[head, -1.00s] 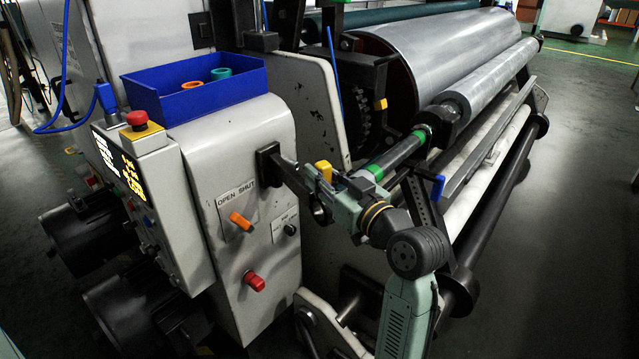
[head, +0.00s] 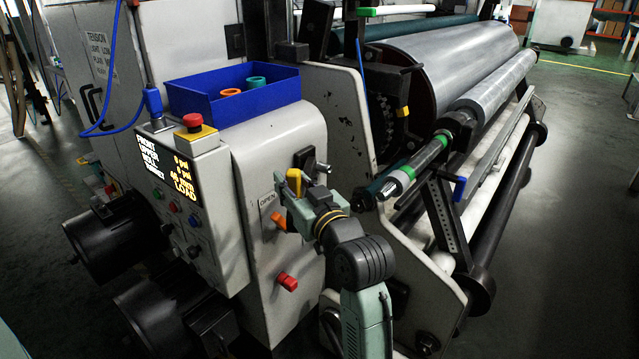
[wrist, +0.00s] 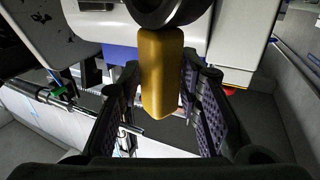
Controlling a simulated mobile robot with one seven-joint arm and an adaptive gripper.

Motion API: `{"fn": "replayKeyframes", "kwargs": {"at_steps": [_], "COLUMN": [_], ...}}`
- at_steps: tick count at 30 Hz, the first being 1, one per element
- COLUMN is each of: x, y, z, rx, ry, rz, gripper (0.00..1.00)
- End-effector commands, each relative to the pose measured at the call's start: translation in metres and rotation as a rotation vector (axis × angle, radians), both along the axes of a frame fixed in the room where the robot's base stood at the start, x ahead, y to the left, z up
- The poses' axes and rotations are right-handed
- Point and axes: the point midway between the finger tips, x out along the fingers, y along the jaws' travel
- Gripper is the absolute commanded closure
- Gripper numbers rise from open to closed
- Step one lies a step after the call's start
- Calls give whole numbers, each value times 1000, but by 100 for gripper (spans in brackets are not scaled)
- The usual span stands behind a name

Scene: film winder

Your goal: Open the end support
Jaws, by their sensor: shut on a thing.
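The end support's yellow handle (head: 293,183) stands at the front of the machine in the head view, near the OPEN plate. In the wrist view the yellow handle (wrist: 160,75) lies between the two dark padded fingers. My gripper (head: 291,200) is shut on it. The support's dark mount (head: 304,159) sits on the machine's front face; most of the support arm is hidden behind my gripper. The roll shaft (head: 400,180), with green bands and a bare silver end, is clear of the support, with a gap between them.
An orange knob (head: 279,222) is right beside my gripper, with a red knob (head: 287,281) below. A control panel (head: 180,185) and a blue bin (head: 233,97) stand to the left. A large silver roll (head: 450,65) fills the back right. Open floor lies at the right.

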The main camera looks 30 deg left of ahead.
Motion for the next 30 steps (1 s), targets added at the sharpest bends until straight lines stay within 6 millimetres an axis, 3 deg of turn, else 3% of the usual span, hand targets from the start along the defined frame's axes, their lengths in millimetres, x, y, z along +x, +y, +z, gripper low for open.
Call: {"fn": "replayKeyframes", "kwargs": {"at_steps": [3, 12, 30], "x": [-13, -25, -25], "y": [22, 55, 68], "z": [2, 1, -1], "rx": [-1, -1, 0], "ry": [2, 0, 0], "rz": [19, -37, -116], "gripper": [100, 100, 100]}}
